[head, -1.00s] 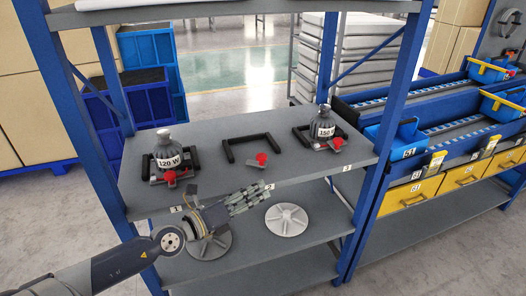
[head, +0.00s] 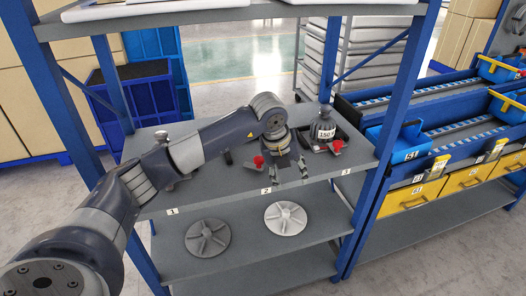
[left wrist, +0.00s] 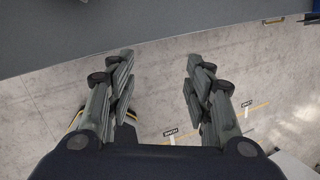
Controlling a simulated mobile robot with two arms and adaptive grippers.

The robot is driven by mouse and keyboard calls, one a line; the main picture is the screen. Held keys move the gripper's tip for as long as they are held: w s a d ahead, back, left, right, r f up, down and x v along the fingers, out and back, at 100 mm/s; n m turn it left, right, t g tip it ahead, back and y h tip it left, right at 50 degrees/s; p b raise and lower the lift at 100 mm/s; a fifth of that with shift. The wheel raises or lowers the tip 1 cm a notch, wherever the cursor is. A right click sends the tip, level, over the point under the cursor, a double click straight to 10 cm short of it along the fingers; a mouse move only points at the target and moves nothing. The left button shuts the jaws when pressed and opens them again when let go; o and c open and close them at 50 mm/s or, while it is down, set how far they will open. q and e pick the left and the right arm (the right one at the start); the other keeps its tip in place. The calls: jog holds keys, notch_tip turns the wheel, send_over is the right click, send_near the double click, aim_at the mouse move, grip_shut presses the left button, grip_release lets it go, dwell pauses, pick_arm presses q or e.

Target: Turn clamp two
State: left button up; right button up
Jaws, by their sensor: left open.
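Clamp two's red knob (head: 258,161) shows on the middle shelf, just left of my left gripper (head: 289,177), near the label 2. My arm hides most of clamp two's black frame. My left gripper points down near the shelf's front edge, open and empty. In the left wrist view, its two fingers (left wrist: 157,65) are spread apart, with only floor and a grey surface beyond them. Clamp two does not show there. My right gripper is not in view.
The 150 W weight-like object (head: 323,126) sits in clamp three (head: 337,146), right of my gripper. Two round spoked discs, one dark (head: 208,238) and one light (head: 285,218), lie on the lower shelf. A blue upright (head: 368,190) stands at the right.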

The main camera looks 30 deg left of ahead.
aim_at(259, 158)
pick_arm(q)
jog(key=a+r+n+g+y, duration=0.1)
jog(key=a+r+n+y, duration=0.35)
jog(key=a+r, duration=0.4)
jog(key=p+x, duration=0.3)
jog(key=x, duration=0.6)
jog(key=shift+w, duration=0.15)
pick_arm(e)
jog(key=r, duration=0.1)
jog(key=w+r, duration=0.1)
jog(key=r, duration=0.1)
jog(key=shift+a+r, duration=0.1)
pick_arm(q)
jog(key=shift+c, duration=0.2)
jog(key=shift+m, duration=0.25)
jog(key=c, duration=1)
